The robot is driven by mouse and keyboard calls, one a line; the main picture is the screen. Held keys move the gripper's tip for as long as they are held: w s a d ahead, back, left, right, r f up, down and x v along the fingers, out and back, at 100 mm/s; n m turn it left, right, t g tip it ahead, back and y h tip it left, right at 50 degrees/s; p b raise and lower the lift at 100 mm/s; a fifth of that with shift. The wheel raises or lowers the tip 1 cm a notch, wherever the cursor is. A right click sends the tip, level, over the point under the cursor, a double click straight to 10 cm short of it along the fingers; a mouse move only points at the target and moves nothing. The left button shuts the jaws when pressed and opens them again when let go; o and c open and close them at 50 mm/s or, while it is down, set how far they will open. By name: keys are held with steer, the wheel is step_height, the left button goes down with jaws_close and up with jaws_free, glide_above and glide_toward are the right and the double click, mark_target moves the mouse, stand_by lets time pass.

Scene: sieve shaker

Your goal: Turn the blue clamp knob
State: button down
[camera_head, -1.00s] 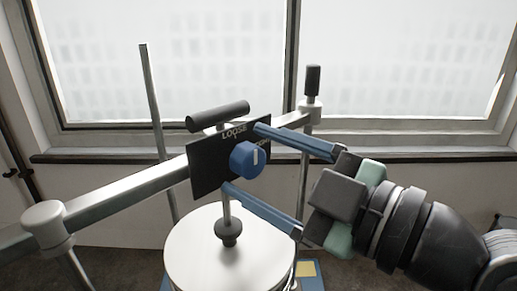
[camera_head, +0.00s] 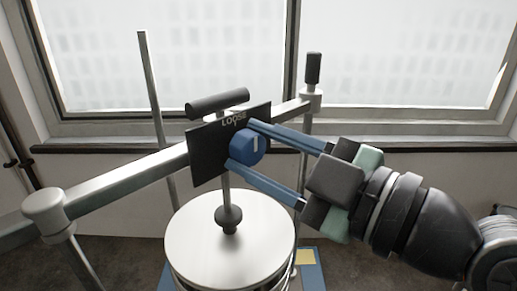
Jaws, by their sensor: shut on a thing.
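The blue clamp knob (camera_head: 245,147), with a white mark on its face, sits on a black plate (camera_head: 207,155). The word "LOOSE" shows on the plate above the knob; other lettering is hidden. My gripper (camera_head: 241,143) reaches in from the right with two blue fingers, one above and one below the knob. The fingers are shut on the knob at its upper and lower sides. The white mark points roughly upward.
A metal crossbar (camera_head: 125,183) runs behind the plate between two posts. A black T-handle (camera_head: 217,101) sits above the plate. A round metal lid (camera_head: 230,245) is below. A black-handled post (camera_head: 313,70) stands behind, right.

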steer(key=shift+m, duration=0.3)
steer(key=m+b, duration=0.1)
steer(key=m, duration=0.7)
steer(key=shift+m+t, duration=0.3)
steer(key=m+p, duration=0.2)
steer(key=m, duration=0.2)
steer(key=shift+r+m, duration=0.1)
steer(key=shift+m, duration=0.3)
steer(key=shift+m+t+p, duration=0.3)
steer(key=shift+m+p, duration=0.85)
steer(key=shift+m, duration=0.95)
steer(key=shift+c, duration=1.7)
jaws_free()
steer(key=shift+d, duration=0.1)
